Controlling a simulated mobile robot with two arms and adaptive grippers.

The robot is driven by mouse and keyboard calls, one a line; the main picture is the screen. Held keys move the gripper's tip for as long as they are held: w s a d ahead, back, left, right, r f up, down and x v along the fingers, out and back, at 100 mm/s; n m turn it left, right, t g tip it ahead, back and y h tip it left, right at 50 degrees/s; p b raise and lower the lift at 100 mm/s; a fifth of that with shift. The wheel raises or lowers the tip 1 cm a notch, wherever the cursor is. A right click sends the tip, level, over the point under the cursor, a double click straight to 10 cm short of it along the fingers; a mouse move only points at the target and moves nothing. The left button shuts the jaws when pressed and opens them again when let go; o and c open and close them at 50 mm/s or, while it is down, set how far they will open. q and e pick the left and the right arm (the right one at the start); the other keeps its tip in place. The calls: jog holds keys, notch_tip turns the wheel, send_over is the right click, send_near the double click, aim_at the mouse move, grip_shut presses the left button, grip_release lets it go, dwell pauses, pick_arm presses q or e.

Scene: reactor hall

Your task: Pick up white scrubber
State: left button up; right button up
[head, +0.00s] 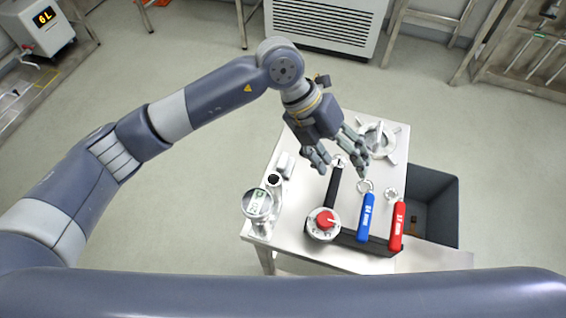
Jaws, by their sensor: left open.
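A small white block (285,162), which may be the white scrubber, is at the left edge of the metal table (295,187). It is too small to identify for sure. My left gripper (340,164) is open, fingers pointing down, over the back middle of the table, to the right of the white block. No object is visible between its fingers. Its fingers partly cover the area around a ring-shaped tool end. My right gripper is not in view.
A metal cylinder (258,205), a red-knobbed device (323,223), a blue-handled wrench (366,216) and a red-handled wrench (397,226) are on the table. A metal wheel-like part (383,131) lies at the back. A dark grey bin (440,190) stands right of the table.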

aim_at(283, 160)
pick_arm(q)
jog(key=w+a+t+y, duration=0.1)
jog(key=w+a+y, duration=0.1)
jog(key=a, duration=0.2)
jog(key=w+a+f+n+y, duration=0.1)
jog(key=w+a+y, duration=0.1)
jog(key=w+a, duration=0.1)
jog(key=w+a+t+y, duration=0.1)
jog(key=w+a+y, duration=0.1)
jog(key=a, duration=0.2)
jog(key=shift+w+a+f+n+t, duration=0.25)
jog(key=shift+w+a+n+t, duration=0.05)
jog(key=shift+a, duration=0.05)
notch_tip(283, 160, down, 5)
jog(key=shift+f+p, duration=0.1)
jog(key=shift+p, duration=0.25)
jog(key=f, duration=0.2)
jog(key=f+p, duration=0.1)
jog(key=f, duration=0.1)
jog(key=shift+s+d+f, duration=0.1)
jog(key=shift+s+d, duration=0.05)
jog(key=shift+s, duration=0.1)
jog(key=shift+f, duration=0.5)
jog(key=c, duration=1.1)
